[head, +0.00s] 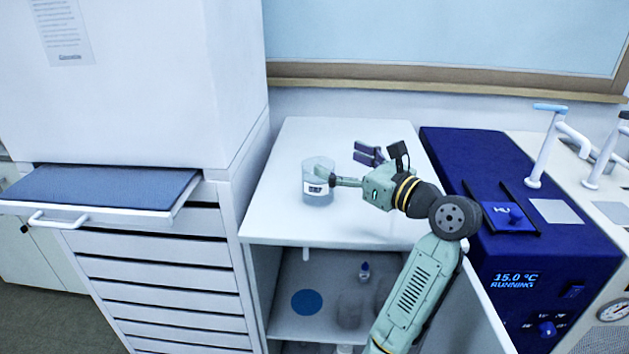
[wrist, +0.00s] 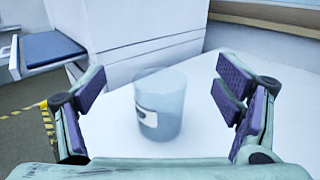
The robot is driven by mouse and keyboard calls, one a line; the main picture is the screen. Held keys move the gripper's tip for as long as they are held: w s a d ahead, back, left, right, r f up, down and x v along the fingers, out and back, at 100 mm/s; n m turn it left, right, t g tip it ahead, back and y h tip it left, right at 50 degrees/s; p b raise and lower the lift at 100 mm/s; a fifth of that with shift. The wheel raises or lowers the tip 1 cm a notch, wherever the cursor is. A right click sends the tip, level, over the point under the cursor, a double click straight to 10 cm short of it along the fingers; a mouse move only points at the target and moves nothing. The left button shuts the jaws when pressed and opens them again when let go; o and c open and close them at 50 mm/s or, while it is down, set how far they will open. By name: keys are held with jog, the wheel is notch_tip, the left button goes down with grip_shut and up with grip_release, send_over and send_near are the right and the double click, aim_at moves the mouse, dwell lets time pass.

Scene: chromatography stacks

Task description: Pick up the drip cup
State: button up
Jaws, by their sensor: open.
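The drip cup (head: 318,183) is a clear, bluish cup with a white label, upright on the white cabinet top (head: 305,140). In the wrist view the cup (wrist: 160,104) stands between the two spread fingers, a little ahead of them. My gripper (head: 348,168) is open and reaches from the right at about cup height. In the head view one finger overlaps the lower right of the cup; I cannot tell whether it touches. In the wrist view both purple-padded fingers (wrist: 160,108) are apart from the cup.
A drawer cabinet with an open blue-topped drawer (head: 110,188) stands at left. A blue machine (head: 510,200) reading 15.0 °C stands at right. The open shelf below holds a small bottle (head: 364,270) and a blue disc (head: 306,302). The cabinet top around the cup is clear.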

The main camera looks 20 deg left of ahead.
aim_at(330, 187)
jog(key=f, duration=0.7)
jog(key=shift+w+a+f, duration=0.2)
jog(key=shift+a+f, duration=0.05)
jog(key=shift+a, duration=0.05)
jog(key=p+x, duration=0.1)
jog(key=x, duration=0.5)
jog(key=shift+w+a+p, duration=0.2)
jog(key=shift+a+p, duration=0.1)
jog(key=shift+p, duration=0.05)
jog(key=shift+c, duration=0.2)
jog(key=c, duration=1.2)
